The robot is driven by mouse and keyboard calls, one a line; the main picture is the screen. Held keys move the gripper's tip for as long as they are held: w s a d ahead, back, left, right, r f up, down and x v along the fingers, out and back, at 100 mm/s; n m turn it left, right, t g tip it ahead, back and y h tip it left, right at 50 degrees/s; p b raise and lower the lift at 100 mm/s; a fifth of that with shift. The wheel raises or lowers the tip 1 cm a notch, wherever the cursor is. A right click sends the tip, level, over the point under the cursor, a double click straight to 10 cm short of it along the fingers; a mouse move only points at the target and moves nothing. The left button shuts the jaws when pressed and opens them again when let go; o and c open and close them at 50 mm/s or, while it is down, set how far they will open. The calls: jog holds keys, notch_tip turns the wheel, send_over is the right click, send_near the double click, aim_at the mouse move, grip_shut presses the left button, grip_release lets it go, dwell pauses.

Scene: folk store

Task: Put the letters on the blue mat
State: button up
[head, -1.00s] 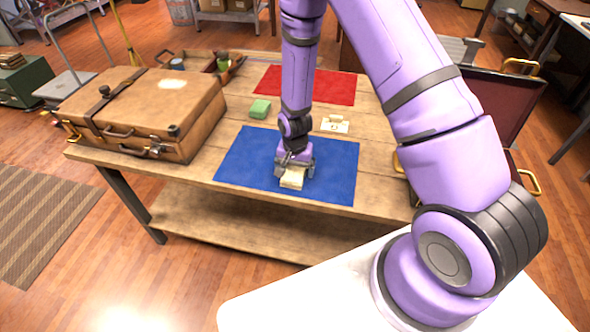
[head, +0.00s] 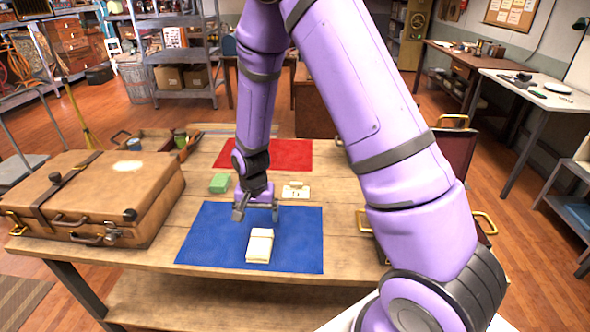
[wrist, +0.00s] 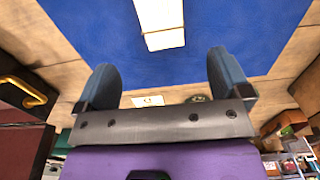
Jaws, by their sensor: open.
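The letters (head: 259,246), a cream-white bundle with a band around it, lie on the blue mat (head: 206,240), a little right of its middle. In the wrist view the letters (wrist: 160,22) lie on the blue mat (wrist: 90,30) beyond the fingers. My gripper (head: 256,214) is open and empty above the far part of the mat, behind the letters and apart from them. Its two fingers stand wide apart in the wrist view (wrist: 165,75).
A brown suitcase (head: 95,200) fills the table's left end. Behind the mat are a green block (head: 219,183), a small cream card-like item (head: 295,191) and a red mat (head: 280,155). An open dark-red case (head: 452,160) stands at the right.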

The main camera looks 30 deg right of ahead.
jog(key=s+d+r+n+t, duration=0.1)
jog(key=s+r+n, duration=0.15)
jog(key=r, duration=0.95)
jog(key=s+d+r+n+t, duration=0.15)
jog(key=s+r, duration=0.25)
jog(key=r, duration=0.7)
jog(key=s+d+r+n+t, duration=0.1)
jog(key=s+r, duration=0.5)
jog(key=s, duration=0.3)
jog(key=s+d+r+n+t, duration=0.1)
jog(key=s+d+r+n, duration=0.1)
jog(key=s+r, duration=0.5)
jog(key=shift+s+d+r+t, duration=0.15)
jog(key=shift+s+r+t, duration=0.2)
jog(key=shift+s, duration=1.25)
